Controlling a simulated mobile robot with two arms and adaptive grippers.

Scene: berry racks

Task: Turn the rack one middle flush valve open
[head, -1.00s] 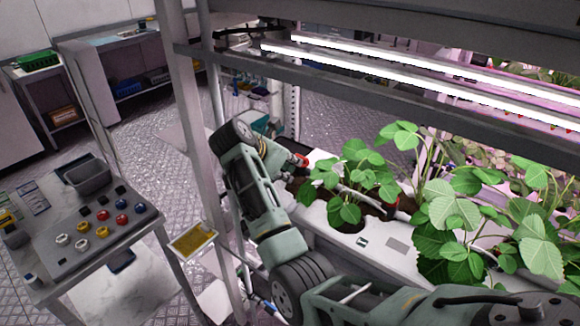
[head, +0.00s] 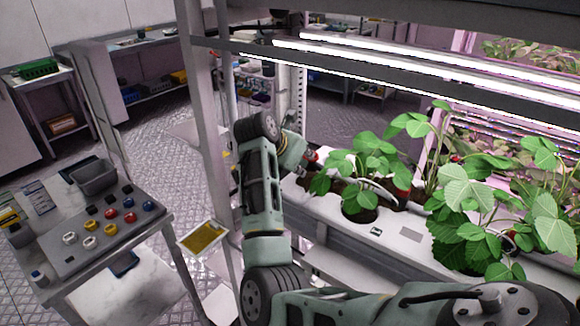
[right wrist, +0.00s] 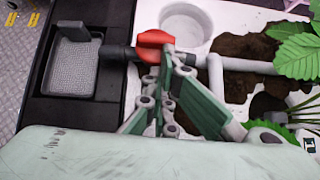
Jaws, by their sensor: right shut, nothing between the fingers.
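A flush valve with a red handle (right wrist: 155,40) sits on the grey pipe at the end of the white planting trough (head: 410,238). In the right wrist view my right gripper (right wrist: 168,52) is shut and empty. Its fingertips are right at the near side of the red handle; I cannot tell whether they touch it. The handle looks roughly in line with the pipe, slightly tilted. My left gripper is not in view.
Leafy plants (head: 365,165) grow in the trough to the right of the valve. A rack post (head: 205,130) and a yellow card (head: 203,238) stand left of my arm. Lit lamp bars (head: 430,75) run above. A side table (head: 100,250) stands at the left.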

